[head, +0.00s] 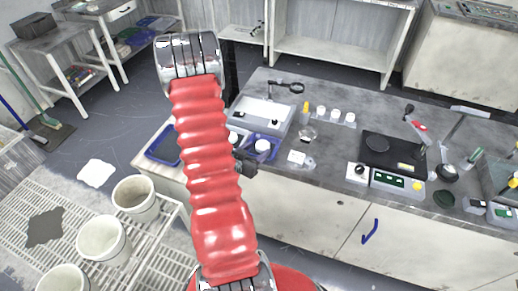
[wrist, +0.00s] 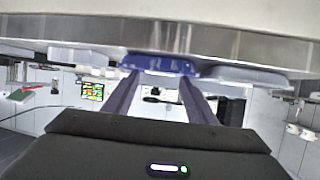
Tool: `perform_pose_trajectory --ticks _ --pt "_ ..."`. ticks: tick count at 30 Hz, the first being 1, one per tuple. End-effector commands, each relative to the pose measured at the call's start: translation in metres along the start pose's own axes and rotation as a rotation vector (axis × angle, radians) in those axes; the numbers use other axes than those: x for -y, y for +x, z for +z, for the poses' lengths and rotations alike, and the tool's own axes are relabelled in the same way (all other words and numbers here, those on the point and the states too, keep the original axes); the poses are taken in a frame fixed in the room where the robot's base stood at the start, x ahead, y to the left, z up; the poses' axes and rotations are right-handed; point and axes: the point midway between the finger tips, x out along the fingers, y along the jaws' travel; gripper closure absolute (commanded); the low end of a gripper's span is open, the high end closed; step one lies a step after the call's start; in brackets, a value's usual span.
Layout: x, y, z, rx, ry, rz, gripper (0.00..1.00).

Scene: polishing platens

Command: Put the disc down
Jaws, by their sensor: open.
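My gripper (head: 246,163) shows as a small dark part beside my red arm in the head view, at the bench's front left; the arm hides much of it. In the wrist view its two dark fingers (wrist: 163,82) stand apart, with nothing visibly held between them. A white round piece (head: 262,145) sits in a blue tray (head: 275,154) just right of the gripper; I cannot tell whether it is the disc. In the wrist view a blue edge (wrist: 160,64) and a large pale body with a metal rim (wrist: 60,35) lie beyond the fingertips.
A small rack with white round pieces (head: 335,114), a black balance (head: 392,152) and a control box (head: 388,181) stand on the grey bench. Another blue tray (head: 163,146) lies left of my arm. White buckets (head: 103,240) stand at lower left. The floor behind is partly clear.

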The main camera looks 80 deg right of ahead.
Motion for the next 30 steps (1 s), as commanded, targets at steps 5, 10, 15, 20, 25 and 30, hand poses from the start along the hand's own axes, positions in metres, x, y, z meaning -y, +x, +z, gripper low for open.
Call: perform_pose_trajectory --ticks 5,10,15,20,25,30 --pt "0.001 -0.03 0.0 -0.001 -0.003 -0.004 0.49" --pt "0.001 -0.054 0.0 -0.001 -0.002 -0.004 0.49" --pt "0.001 -0.074 0.0 -0.001 -0.001 -0.002 0.49" --pt "0.0 -0.084 0.0 -0.001 0.0 -0.001 0.49" --pt "0.0 -0.087 0.0 -0.001 0.0 0.0 0.49" --pt "0.0 -0.086 0.0 -0.001 -0.001 0.0 0.49"
